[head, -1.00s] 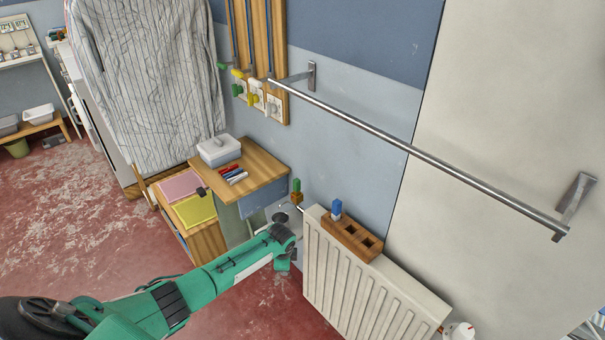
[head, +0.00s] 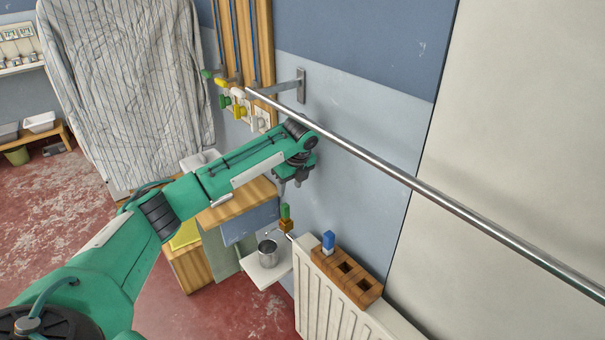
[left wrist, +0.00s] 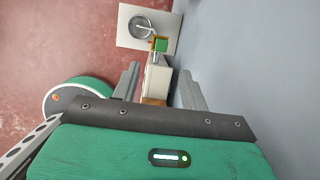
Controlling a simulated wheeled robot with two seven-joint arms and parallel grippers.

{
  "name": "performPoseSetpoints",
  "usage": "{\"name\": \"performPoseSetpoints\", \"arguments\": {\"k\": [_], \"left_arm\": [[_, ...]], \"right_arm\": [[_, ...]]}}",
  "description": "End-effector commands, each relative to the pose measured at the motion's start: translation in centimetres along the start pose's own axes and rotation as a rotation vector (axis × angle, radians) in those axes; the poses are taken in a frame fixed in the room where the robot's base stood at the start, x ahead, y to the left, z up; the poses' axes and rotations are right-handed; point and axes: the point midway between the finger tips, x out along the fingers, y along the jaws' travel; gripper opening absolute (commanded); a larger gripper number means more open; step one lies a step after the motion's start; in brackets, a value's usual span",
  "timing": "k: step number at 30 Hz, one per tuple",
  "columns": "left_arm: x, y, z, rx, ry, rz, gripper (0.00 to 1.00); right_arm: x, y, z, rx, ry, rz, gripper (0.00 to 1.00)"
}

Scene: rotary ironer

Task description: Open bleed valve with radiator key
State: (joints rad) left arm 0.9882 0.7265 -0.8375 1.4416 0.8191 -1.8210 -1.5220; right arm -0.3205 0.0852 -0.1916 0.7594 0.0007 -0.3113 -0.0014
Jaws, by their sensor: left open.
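A small green block (head: 285,211) stands upright on a brass-coloured piece (head: 286,226) by the left end of the white radiator (head: 325,310), beside a thin metal spout. I cannot tell which part is key and which is valve. A blue-topped piece (head: 328,241) stands in the left end of a wooden holder (head: 362,290) on the radiator. My left gripper (head: 290,186) points down, open and empty, just above the green block. In the left wrist view the green block (left wrist: 160,45) shows beyond and between the fingertips (left wrist: 159,70). My right gripper is out of view.
A metal cup (head: 267,252) stands on a small white shelf (head: 265,275) below the spout. A long metal rail (head: 400,175) crosses above the radiator, close to my left wrist. The blue wall is close on the right. A wooden cabinet (head: 238,204) stands left of the shelf.

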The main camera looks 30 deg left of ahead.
Motion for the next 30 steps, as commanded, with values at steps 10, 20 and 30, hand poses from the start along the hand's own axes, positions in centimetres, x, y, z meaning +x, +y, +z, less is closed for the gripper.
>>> {"name": "performPoseSetpoints", "arguments": {"k": [10,20,30], "left_arm": [[2.4,0.2,0.1,0.011,0.000,0.008,0.45],[8.9,0.2,0.0,0.011,0.000,0.007,0.45],[13.1,0.2,0.1,0.010,-0.002,0.004,0.45]], "right_arm": [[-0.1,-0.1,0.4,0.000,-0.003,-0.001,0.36],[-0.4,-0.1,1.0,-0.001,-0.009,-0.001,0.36],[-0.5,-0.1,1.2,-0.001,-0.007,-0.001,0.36]]}}
